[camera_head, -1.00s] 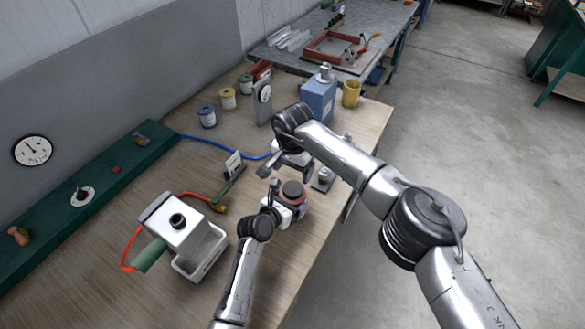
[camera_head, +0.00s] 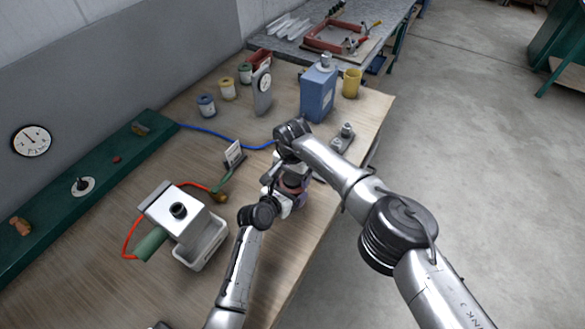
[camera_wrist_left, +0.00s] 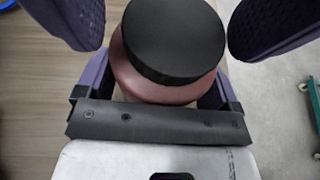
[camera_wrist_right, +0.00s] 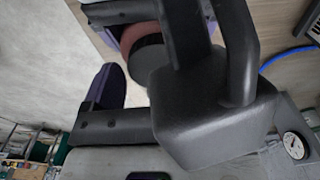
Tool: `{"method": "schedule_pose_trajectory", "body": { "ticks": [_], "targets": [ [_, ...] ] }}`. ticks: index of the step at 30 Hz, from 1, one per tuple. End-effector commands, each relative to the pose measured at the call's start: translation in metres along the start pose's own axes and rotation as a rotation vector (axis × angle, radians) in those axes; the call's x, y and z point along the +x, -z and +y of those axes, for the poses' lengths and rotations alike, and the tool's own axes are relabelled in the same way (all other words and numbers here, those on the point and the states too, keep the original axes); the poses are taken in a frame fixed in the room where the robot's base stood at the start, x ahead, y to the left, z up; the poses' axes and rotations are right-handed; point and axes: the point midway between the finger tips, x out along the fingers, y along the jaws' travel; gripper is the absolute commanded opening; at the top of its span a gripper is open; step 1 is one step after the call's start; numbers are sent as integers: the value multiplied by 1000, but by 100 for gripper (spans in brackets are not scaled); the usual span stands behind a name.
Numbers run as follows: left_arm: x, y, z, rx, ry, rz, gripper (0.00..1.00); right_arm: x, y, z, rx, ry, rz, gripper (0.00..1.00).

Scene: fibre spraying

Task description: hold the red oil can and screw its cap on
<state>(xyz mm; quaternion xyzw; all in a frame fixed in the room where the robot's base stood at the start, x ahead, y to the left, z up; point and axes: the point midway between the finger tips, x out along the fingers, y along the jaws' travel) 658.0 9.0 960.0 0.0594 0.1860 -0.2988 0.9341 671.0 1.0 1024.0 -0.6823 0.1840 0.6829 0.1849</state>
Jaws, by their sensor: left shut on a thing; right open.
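The red oil can (camera_wrist_left: 150,91) stands out in the left wrist view with a round black cap (camera_wrist_left: 175,38) on its top; I cannot tell how tightly the cap sits. In the head view the can (camera_head: 292,183) is mostly hidden between my two grippers. My left gripper (camera_wrist_left: 160,86) is shut on the can's body. My right gripper (camera_wrist_left: 170,27) is open, its purple-padded fingers on either side of the cap with gaps visible. The cap (camera_wrist_right: 150,60) also shows in the right wrist view, partly covered by a dark block-shaped part in front.
A white box-like device with a tray (camera_head: 203,246) stands left of my left arm. A blue canister (camera_head: 318,95), a yellow mug (camera_head: 351,83), a grey dial gauge (camera_head: 262,93) and several small tins stand behind. A blue hose (camera_head: 225,138) crosses the table. The table's right edge is close.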

Motion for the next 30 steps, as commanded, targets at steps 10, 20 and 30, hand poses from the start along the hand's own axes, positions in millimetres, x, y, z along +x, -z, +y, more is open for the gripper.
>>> {"method": "schedule_pose_trajectory", "body": {
  "ticks": [10, 20, 30],
  "targets": [
    [0, 1, 0, 1, 0, 1, 21, 5, 0, 0, 0, 1, 1, 83],
    [0, 1, 0, 1, 0, 1, 21, 5, 0, 0, 0, 0, 1, 60],
    [0, 0, 0, 1, 1, 1, 21, 4, 0, 0, 8, 1, 2, 34]
  ]
}}
